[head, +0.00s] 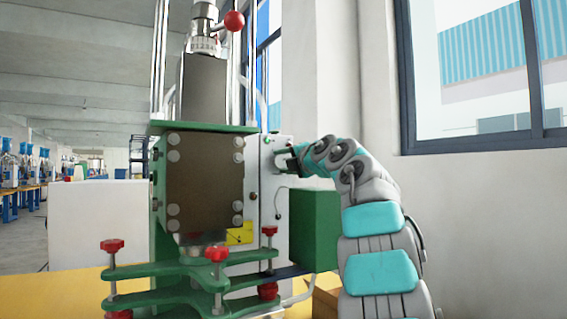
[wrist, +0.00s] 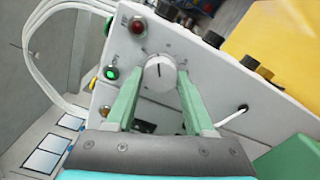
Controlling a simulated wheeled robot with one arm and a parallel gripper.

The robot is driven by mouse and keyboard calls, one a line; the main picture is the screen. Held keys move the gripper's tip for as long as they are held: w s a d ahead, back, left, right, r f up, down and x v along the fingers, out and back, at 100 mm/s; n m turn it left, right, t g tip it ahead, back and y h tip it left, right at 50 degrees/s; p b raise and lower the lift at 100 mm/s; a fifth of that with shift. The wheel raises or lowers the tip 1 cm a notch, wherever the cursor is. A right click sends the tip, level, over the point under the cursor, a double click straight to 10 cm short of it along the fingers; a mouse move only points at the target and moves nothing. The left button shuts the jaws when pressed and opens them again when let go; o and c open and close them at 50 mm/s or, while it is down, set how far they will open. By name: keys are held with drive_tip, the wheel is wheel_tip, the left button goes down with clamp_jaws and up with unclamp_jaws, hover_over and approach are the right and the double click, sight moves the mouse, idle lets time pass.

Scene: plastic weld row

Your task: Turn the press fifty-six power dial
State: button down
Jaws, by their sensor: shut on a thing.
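The press (head: 200,180) stands left of centre in the head view, with a green frame and a brown front plate. Its light grey control panel (head: 262,180) faces right, toward my arm. In the wrist view the power dial (wrist: 160,74) is a round white knob with a dark pointer line, on the panel (wrist: 185,50). My gripper (wrist: 160,78) has its two green fingers on either side of the dial, shut on it. In the head view my gripper (head: 286,160) is at the panel's upper part, and the dial is hidden there.
Near the dial are a red lamp (wrist: 137,25), a lit green lamp (wrist: 112,73) and a black knob (wrist: 214,40). White cables run at the left of the wrist view. Red-knobbed green clamp plates (head: 200,275) stick out at the press's foot. A green box (head: 314,230) sits below my gripper.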

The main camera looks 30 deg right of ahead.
drive_tip(key=shift+m, duration=2.2)
drive_tip(key=shift+c, duration=1.4)
unclamp_jaws()
drive_tip(key=shift+s+a+b, duration=0.2)
drive_tip(key=shift+s+b, duration=0.65)
drive_tip(key=shift+s, duration=3.05)
drive_tip(key=shift+s, duration=0.1)
